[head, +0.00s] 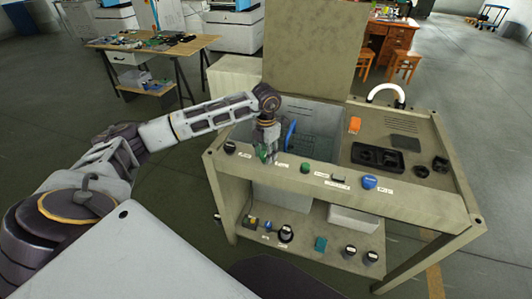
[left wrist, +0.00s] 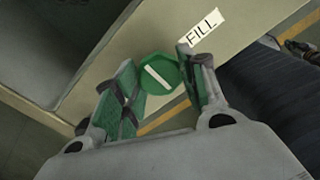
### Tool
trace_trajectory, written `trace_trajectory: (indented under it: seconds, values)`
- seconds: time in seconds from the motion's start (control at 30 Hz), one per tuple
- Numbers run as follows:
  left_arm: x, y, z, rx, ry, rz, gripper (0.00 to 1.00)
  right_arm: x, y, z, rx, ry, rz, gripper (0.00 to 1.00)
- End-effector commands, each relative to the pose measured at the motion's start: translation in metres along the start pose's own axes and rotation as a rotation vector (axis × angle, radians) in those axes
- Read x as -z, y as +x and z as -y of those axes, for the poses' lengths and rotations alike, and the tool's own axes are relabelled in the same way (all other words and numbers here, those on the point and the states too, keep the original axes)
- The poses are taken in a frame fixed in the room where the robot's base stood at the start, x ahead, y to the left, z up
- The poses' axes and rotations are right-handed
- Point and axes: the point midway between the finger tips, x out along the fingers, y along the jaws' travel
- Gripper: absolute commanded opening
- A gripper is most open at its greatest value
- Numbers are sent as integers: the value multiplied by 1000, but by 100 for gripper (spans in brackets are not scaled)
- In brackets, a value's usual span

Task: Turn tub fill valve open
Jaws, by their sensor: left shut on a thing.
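The tub fill valve is a green round knob with a white bar across its face, in the left wrist view (left wrist: 160,75), beside a white label reading FILL (left wrist: 202,27). It sits on the front ledge of the machine and shows as a small green patch in the head view (head: 263,152). My left gripper (head: 267,149) comes down on it from above, its green-padded fingers on either side and shut on the knob. The white bar lies slanted in the left wrist view. My right gripper is in neither view.
The front ledge (head: 420,208) also carries a black knob (head: 230,148), a green button (head: 305,168) and a blue knob (head: 370,182). Behind it is the open tub with a blue part (head: 290,134). A black tray (head: 377,158) lies on the right top. A lower shelf holds several knobs.

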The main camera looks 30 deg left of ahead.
Motion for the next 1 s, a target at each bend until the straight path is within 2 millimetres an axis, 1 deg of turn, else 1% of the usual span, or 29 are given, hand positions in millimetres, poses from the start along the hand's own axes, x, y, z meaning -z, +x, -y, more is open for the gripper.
trace_trajectory:
  seconds: [0.03,0.07,0.2,0.23,0.47,0.57,0.67,0.87,1.0]
  values:
    - [-1,-1,0,0,-2,3,18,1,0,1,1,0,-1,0]
    - [-1,-1,-1,0,-2,3,44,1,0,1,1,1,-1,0]
    - [-1,-1,0,0,-1,3,62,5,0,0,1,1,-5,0]
    - [-1,-1,0,0,-1,2,64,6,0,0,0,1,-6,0]
    - [0,0,0,0,0,1,64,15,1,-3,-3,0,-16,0]
    - [0,-1,0,0,0,1,64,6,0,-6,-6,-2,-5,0]
    - [0,-3,0,0,0,1,64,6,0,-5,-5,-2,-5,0]
    - [-1,-18,0,0,-1,3,64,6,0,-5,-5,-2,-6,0]
    - [-1,-35,-1,-1,-1,4,64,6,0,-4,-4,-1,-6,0]
